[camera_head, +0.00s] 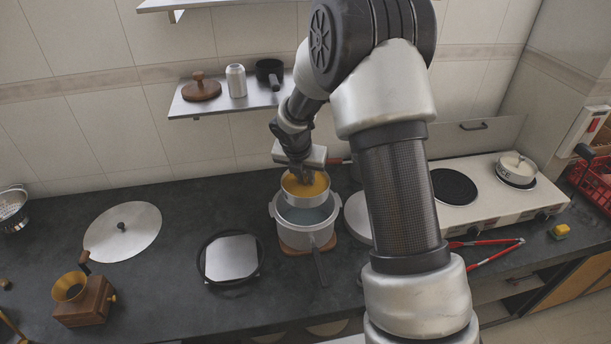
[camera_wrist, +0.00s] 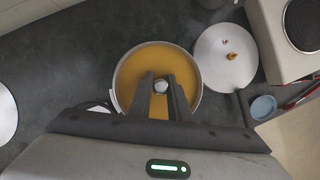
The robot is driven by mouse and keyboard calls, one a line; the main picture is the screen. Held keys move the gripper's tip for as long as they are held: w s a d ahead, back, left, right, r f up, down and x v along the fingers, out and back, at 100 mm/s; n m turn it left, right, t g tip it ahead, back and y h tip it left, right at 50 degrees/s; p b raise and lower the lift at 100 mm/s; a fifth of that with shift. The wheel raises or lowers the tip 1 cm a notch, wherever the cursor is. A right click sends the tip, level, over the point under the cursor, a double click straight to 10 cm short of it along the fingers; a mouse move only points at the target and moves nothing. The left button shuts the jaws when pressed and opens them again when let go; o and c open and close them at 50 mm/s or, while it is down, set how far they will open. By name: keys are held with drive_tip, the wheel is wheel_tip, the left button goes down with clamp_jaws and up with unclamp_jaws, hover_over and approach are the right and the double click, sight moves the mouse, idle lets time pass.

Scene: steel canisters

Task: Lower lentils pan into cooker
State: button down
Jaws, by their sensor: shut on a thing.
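The lentils pan (camera_head: 293,188) is a small metal pan of yellow-orange content, held level above the mouth of the cooker. It also shows in the wrist view (camera_wrist: 128,68). My gripper (camera_head: 302,172) is over its middle; in the wrist view its fingers (camera_wrist: 161,88) are shut on a small grey knob at the pan's centre. The cooker (camera_head: 292,232) is a grey pot with side grips and a long dark handle toward the front. Bluish liquid shows inside it. The pan hides the back of its opening, and the gap between pan and cooker is hard to judge.
The cooker stands on a wooden board (camera_head: 329,245). A round metal lid (camera_wrist: 225,60) lies close to its right. A wall shelf (camera_head: 222,104) and a stove (camera_head: 480,205) are nearby.

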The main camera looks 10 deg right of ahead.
sight(305, 189)
drive_tip(key=shift+r, duration=0.15)
drive_tip(key=shift+f+b, duration=2)
drive_tip(key=shift+f, duration=1)
drive_tip(key=shift+p, duration=0.55)
drive_tip(key=shift+f+b, duration=3.7)
drive_tip(key=shift+f, duration=1.4)
drive_tip(key=c, duration=1.6)
unclamp_jaws()
drive_tip(key=shift+o, duration=0.2)
